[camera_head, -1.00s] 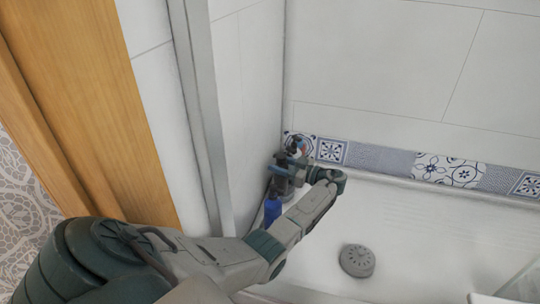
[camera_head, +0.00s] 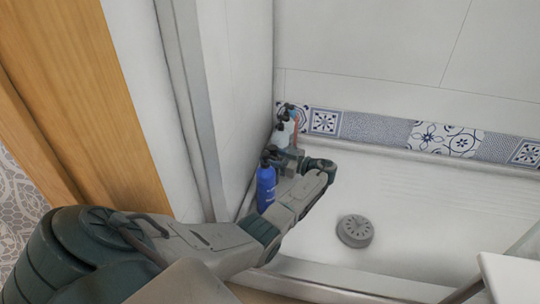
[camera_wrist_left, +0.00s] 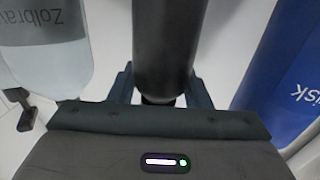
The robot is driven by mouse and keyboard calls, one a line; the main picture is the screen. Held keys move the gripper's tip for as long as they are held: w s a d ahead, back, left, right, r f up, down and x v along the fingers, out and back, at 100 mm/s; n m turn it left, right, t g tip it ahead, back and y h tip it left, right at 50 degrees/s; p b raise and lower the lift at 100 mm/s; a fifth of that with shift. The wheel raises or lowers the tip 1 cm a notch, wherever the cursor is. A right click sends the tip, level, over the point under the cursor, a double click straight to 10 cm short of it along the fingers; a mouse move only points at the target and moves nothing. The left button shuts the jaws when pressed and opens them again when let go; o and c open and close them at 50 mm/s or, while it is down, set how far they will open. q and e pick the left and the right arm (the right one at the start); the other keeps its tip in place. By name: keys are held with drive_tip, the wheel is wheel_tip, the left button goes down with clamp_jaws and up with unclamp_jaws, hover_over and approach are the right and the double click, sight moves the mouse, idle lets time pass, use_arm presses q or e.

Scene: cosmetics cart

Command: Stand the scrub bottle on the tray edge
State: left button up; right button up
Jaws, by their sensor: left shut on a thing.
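My left gripper (camera_wrist_left: 163,100) is shut on a dark grey bottle (camera_wrist_left: 165,45), between its two fingers in the left wrist view. It may be the scrub bottle, but no label shows on it. The bottle's far end is cut off by the picture edge. In the head view my left gripper (camera_head: 290,160) is among bottles in the corner of the white shower tray (camera_head: 430,215), and the held bottle cannot be made out clearly. The tray's front edge (camera_head: 330,288) runs along the bottom. My right gripper is not in view.
A blue bottle (camera_head: 266,187) stands close beside my left gripper; it also shows in the wrist view (camera_wrist_left: 290,60). A clear bottle (camera_wrist_left: 45,60) is on the other side. A grey drain cover (camera_head: 355,231) lies on the tray floor. The tray's right part is clear.

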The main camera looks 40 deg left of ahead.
use_arm(q)
wheel_tip(320, 180, down, 5)
drive_tip(key=b, duration=0.2)
drive_tip(key=shift+r+b, duration=0.1)
drive_tip(key=shift+b, duration=0.25)
drive_tip(key=shift+r, duration=0.1)
drive_tip(key=o, duration=1.1)
drive_tip(key=v, duration=1.2)
